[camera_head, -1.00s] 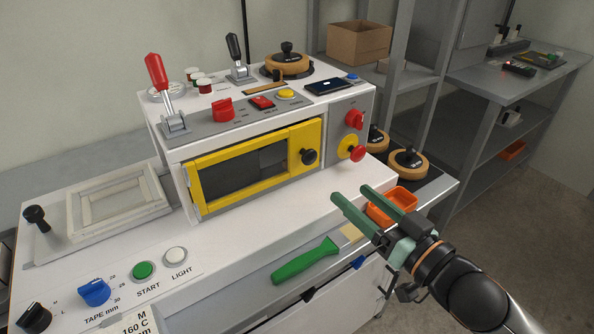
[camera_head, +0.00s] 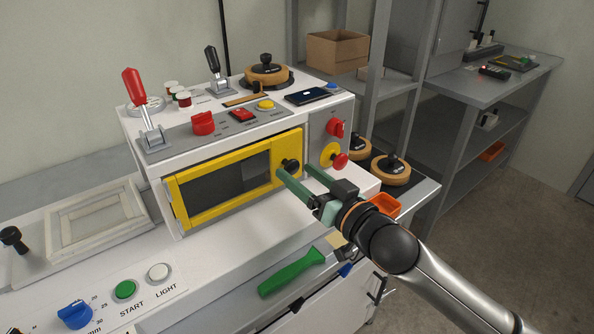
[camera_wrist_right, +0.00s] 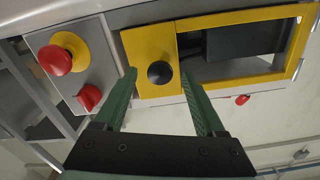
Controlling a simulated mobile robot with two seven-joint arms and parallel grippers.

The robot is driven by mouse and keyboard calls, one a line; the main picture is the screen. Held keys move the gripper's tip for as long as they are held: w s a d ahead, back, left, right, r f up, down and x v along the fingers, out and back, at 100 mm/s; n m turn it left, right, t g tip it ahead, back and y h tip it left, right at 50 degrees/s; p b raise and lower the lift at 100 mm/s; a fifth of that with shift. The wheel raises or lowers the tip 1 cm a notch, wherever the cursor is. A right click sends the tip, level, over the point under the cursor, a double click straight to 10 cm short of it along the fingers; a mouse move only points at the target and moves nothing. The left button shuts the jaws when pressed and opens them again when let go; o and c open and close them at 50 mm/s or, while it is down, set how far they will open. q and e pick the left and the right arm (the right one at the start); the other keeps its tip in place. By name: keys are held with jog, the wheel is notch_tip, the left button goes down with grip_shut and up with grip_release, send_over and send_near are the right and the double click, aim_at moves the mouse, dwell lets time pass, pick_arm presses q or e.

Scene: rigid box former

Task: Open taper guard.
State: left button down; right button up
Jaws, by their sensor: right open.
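The taper guard (camera_head: 180,208) is a yellow frame with a dark window on the front of the white machine, and it looks closed. Its black round knob (camera_head: 290,165) is at the frame's right end. In the right wrist view the knob (camera_wrist_right: 159,72) lies between the green fingers, toward their tips, with space on both sides. My right gripper (camera_head: 293,170) is open, its fingertips at or just in front of the knob; contact cannot be told. My left gripper is not in view.
Right of the guard are a red knob (camera_head: 336,128) and a red button on a yellow base (camera_head: 341,161). A green-handled tool (camera_head: 292,272) lies on the front ledge. An orange bin (camera_head: 384,205) sits beside my right arm. Tape rolls (camera_head: 391,170) stand on the side shelf.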

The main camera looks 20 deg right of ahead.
jog(key=shift+x, duration=0.8)
grip_shut()
dwell(1.0)
